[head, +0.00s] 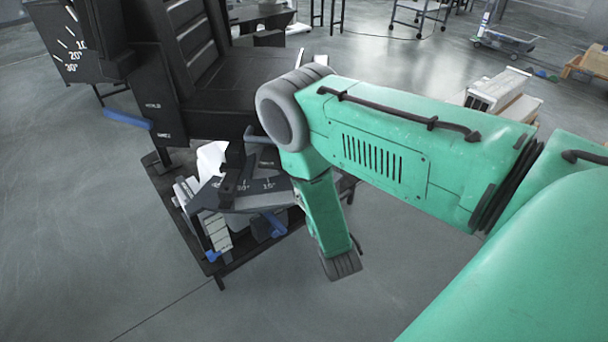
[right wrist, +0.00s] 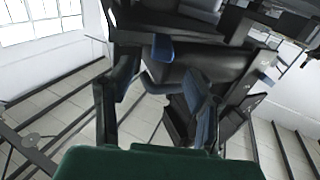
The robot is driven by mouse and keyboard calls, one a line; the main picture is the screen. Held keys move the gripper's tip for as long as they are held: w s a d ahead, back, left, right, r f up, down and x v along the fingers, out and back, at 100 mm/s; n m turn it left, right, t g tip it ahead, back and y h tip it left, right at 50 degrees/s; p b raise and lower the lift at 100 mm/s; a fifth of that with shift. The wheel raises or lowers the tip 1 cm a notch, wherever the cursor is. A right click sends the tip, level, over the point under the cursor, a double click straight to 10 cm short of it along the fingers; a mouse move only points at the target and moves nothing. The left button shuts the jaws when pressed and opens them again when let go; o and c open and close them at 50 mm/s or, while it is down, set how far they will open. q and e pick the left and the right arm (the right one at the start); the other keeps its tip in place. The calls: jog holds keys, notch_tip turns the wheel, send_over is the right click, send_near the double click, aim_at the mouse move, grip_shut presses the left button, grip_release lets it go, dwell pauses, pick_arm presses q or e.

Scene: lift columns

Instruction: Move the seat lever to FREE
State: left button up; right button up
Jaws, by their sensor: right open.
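A black reclining chair (head: 210,85) stands at the upper left of the head view. A blue lever handle (head: 127,119) sticks out left from its side panel, beside small white lettering that I cannot read surely. My right arm crosses the head view and bends down in front of the chair; its gripper is not clear there. In the right wrist view my right gripper (right wrist: 160,80) is open, its fingers spread below the chair's dark underside. A blue bar (right wrist: 152,84) shows between them; I cannot tell if it touches. My left gripper is not in view.
An angle scale (head: 70,45) stands at the upper left. Lower blue handles (head: 272,224) and a second scale (head: 262,186) sit by the dark base frame (head: 165,190). White boxes (head: 497,90) stand at the right back. The grey floor at front left is clear.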

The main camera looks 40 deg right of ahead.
jog(key=v, duration=0.2)
jog(key=shift+s+a, duration=0.15)
jog(key=shift+s, duration=0.2)
jog(key=shift+f, duration=0.1)
dwell(0.5)
jog(key=s+a+f+n+g+y, duration=0.1)
jog(key=s+a+f+g+y, duration=0.1)
jog(key=s+g, duration=0.3)
jog(key=s+a+f+n+g+y, duration=0.2)
jog(key=s+g, duration=0.3)
jog(key=s, duration=0.7)
jog(key=s+a+f+n+g+y, duration=0.2)
jog(key=s+a+f+g, duration=0.1)
jog(key=s+g, duration=0.3)
jog(key=shift+s+a+y, duration=0.4)
jog(key=shift+s+a, duration=0.35)
jog(key=shift+s, duration=0.45)
